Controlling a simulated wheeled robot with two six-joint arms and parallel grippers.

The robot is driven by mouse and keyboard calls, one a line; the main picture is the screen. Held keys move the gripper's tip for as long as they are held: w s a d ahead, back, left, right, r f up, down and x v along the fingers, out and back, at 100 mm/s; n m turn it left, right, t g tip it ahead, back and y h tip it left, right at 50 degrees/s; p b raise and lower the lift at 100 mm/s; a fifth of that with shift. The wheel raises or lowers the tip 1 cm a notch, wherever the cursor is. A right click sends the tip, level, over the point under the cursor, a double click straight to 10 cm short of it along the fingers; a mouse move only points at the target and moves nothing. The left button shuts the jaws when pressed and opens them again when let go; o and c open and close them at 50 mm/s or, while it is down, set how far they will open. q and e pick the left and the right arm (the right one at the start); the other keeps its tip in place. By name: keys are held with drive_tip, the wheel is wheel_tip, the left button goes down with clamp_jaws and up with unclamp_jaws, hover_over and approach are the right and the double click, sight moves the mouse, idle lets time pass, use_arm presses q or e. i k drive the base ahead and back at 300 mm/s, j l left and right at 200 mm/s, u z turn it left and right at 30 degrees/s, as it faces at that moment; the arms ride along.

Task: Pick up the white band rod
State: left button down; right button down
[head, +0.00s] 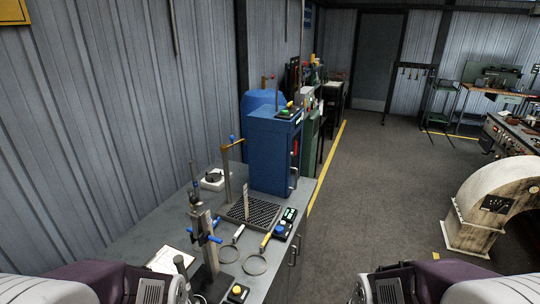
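Two ring-ended rods lie on the grey bench. One has a pale handle (238,234) and a ring at its near end. The other has a yellow handle (265,243) and a ring nearer the bench front. The pale one may be the white band rod, but its band is too small to make out. A pale upright piece (246,200) stands at the black grate; I cannot tell whether it is a rod. Parts of both my arms show at the bottom corners. Neither gripper's fingers are in view, and nothing held is visible.
The bench (140,236) also bears a stand with blue handles (203,238), a black grate (262,212), a green-faced control box (286,222) and a yellow-topped button box (237,292). A blue cabinet (270,155) stands behind.

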sight(178, 260)
drive_tip(key=u, duration=0.95)
drive_tip(key=k+l+u, duration=0.2)
drive_tip(key=l, duration=0.15)
drive_tip(key=i+j+z, duration=0.1)
drive_tip(key=i+j, duration=0.15)
drive_tip(key=i, duration=0.1)
